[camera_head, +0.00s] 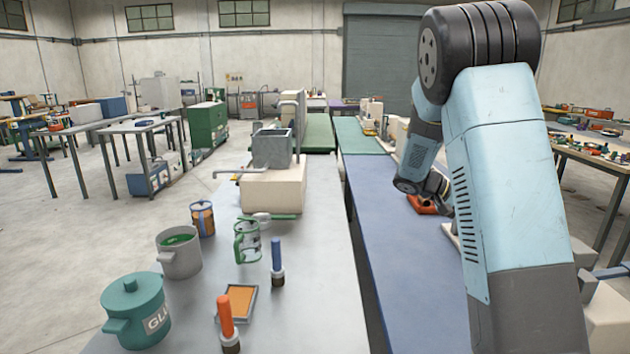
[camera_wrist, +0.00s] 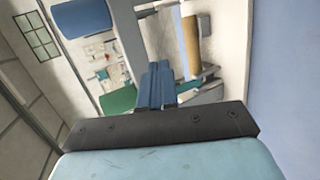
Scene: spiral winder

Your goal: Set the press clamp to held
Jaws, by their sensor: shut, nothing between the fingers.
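My gripper (camera_wrist: 158,68) shows in the wrist view as blue fingers that are shut with nothing between them. In the head view my arm fills the right side and the gripper end cannot be made out clearly. In the wrist view a tan roll (camera_wrist: 190,45) and a pale machine frame (camera_wrist: 211,25) lie beyond the fingertips. I cannot tell which part is the press clamp or how it is set. My arm hides much of the machine on the right in the head view.
A grey bench holds a green glue pot (camera_head: 136,312), a grey pot (camera_head: 180,255), a blue-handled tool (camera_head: 277,258), an orange-handled tool (camera_head: 226,318) and a cream machine with a grey hopper (camera_head: 272,150). A blue bench top (camera_head: 395,230) runs alongside, mostly clear.

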